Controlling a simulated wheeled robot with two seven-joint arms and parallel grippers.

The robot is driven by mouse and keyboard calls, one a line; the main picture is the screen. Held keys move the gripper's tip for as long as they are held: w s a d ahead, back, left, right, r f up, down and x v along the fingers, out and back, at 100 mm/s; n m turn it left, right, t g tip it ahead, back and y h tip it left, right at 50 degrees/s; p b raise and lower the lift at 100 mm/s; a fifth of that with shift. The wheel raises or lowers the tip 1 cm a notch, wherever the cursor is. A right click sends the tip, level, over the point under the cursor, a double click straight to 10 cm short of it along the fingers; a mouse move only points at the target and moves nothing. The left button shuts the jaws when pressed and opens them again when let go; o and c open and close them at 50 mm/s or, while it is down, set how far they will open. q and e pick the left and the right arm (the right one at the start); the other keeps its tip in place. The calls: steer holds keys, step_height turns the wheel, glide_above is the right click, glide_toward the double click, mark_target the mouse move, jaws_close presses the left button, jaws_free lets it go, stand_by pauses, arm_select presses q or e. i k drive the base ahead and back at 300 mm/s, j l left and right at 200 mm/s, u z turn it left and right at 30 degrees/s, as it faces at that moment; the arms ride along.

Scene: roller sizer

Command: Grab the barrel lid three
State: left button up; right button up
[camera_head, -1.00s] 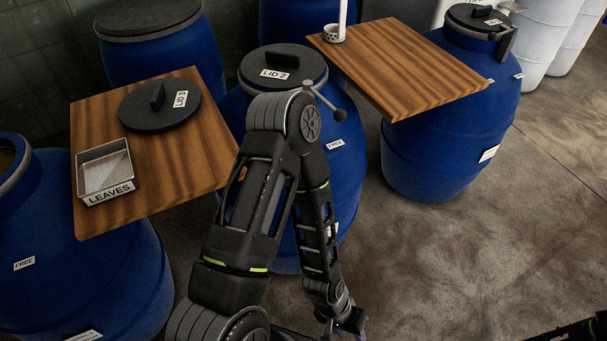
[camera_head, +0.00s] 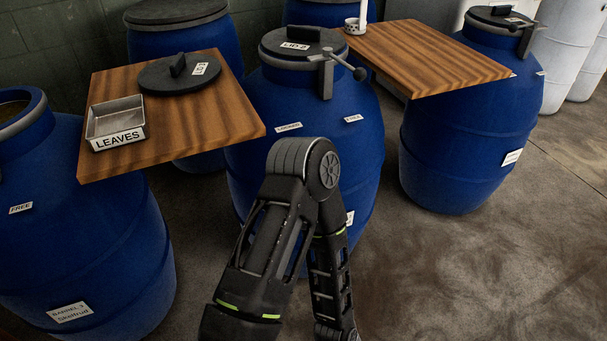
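Barrel lid three (camera_head: 179,78) is a round black lid with an upright handle and a small white label. It lies flat on the left wooden board (camera_head: 190,120), behind the metal tray marked LEAVES. The label is turned and hard to read now. One of my arms rises from the bottom middle and bends down again in front of the middle barrel, well to the right of and nearer than lid three. Its gripper is below the picture edge. My other gripper is not in view. Nothing touches lid three.
The LEAVES tray (camera_head: 117,125) sits on the left board's front part. The blue middle barrel (camera_head: 300,125) carries lid two (camera_head: 295,45) with a clamp lever. An open blue barrel (camera_head: 70,220) stands at left. A right board (camera_head: 430,60) leads to another lidded barrel (camera_head: 470,130). Floor at right is clear.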

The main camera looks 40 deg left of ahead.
mark_target(181, 73)
steer(key=u, duration=2)
steer(key=z, duration=1.95)
steer(key=i+j, duration=0.1)
steer(key=j, duration=0.7)
steer(key=i+z, duration=0.05)
